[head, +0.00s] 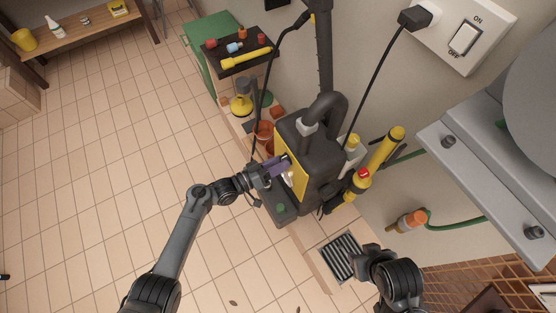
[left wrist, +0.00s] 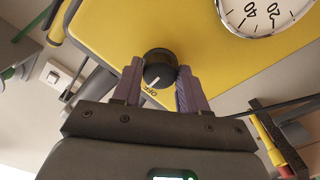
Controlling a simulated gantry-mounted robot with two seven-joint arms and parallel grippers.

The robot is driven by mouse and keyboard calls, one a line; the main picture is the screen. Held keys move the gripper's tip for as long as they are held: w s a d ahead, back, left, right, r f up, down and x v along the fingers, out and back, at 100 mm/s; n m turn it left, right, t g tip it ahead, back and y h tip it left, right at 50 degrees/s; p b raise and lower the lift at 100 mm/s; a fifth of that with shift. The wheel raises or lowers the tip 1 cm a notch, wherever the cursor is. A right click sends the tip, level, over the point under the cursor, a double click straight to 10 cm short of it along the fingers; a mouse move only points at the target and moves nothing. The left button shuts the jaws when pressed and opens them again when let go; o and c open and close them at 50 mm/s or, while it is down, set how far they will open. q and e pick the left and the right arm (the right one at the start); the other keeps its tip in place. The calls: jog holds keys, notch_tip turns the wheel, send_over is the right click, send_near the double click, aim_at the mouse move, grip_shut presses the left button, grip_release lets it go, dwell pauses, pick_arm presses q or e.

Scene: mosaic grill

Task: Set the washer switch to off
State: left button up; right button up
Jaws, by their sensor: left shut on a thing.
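The washer (head: 316,150) is a black and yellow machine standing by the wall. Its switch is a round black knob (left wrist: 158,68) on the yellow front panel (left wrist: 120,30) in the left wrist view. A white mark on the knob points down and slightly left, toward the "OFF" lettering just below it. My left gripper (head: 284,165) is at the panel, its purple-grey fingers closed on both sides of the knob. In the head view the fingers hide the knob. My right gripper (head: 364,257) hangs over the floor grate, its fingers not clear enough to judge.
A gauge (left wrist: 264,12) sits above the knob on the panel. A wall outlet with an on/off switch (head: 464,38) holds the black plug. Yellow bottles and a spray wand (head: 385,150) stand right of the washer. A floor drain grate (head: 341,257) lies below. Open tiled floor is at left.

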pick_arm(q)
jog(key=shift+n+p, duration=0.8)
jog(key=shift+n, duration=1.5)
jog(key=o, duration=1.1)
jog(key=shift+c, duration=0.2)
jog(key=p+v, duration=0.2)
jog(key=v, duration=0.9)
jog(key=shift+p, duration=0.4)
jog(key=shift+d, duration=0.1)
